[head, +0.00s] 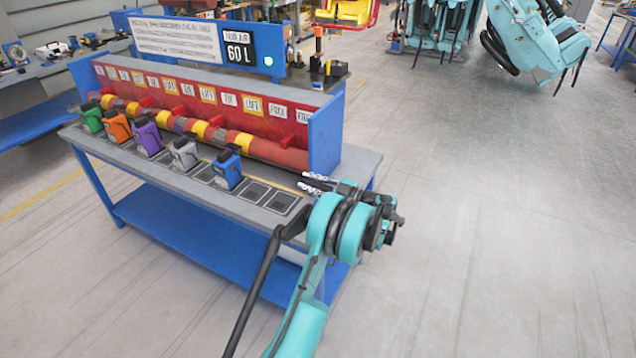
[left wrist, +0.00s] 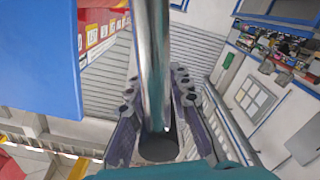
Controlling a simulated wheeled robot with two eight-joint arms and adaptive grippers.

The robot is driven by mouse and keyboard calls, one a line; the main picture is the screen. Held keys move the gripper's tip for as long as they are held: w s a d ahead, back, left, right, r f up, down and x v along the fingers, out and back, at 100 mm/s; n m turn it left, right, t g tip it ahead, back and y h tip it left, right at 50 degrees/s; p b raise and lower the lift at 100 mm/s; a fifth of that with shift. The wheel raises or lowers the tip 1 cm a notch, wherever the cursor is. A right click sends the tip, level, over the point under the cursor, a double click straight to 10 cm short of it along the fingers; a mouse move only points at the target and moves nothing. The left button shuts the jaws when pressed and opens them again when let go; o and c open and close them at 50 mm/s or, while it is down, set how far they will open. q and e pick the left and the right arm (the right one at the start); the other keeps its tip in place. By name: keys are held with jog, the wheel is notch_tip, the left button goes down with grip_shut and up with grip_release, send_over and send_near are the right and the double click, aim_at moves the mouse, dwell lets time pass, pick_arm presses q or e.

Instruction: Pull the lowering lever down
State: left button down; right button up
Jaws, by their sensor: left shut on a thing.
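In the left wrist view a shiny metal rod (left wrist: 152,60) with a dark round end (left wrist: 158,147) runs between the two fingers of my left gripper (left wrist: 160,120); I take it to be the lowering lever. The fingers are shut on it near its dark end. In the head view my left gripper (head: 318,183) is at the right end of the grey-topped blue bench (head: 235,205). The lever is hard to make out there, small or hidden by the gripper. My right gripper is not in view.
On the bench stands a red-backed unit (head: 290,105) with a blue end panel (head: 325,137), close to my left gripper. Several coloured blocks, including a blue one (head: 228,170), stand in a row along the front. A sign reads 60 L (head: 238,52).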

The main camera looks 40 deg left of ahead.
pick_arm(q)
jog(key=shift+s+d+f+b, duration=0.15)
jog(key=shift+s+f, duration=0.05)
jog(key=shift+s, duration=0.25)
jog(key=shift+s+d+f+b, duration=0.1)
jog(key=shift+s+f+b, duration=0.1)
jog(key=shift+s, duration=0.25)
jog(key=c, duration=1.4)
grip_release()
jog(key=shift+o, duration=0.2)
jog(key=v, duration=1.2)
jog(key=shift+s+f, duration=0.1)
